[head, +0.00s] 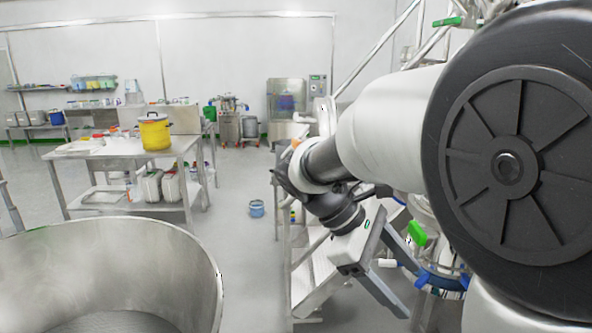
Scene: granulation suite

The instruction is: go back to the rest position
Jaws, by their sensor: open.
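My gripper (413,294) is at the right of centre in the head view, at the end of my arm, which reaches in from the right. I cannot tell the exact gap to either.
A large steel vessel (205,262) fills the lower left. A steel table (188,145) with a yellow pot (155,132) stands behind it. Metal steps (308,285) stand close to my arm.

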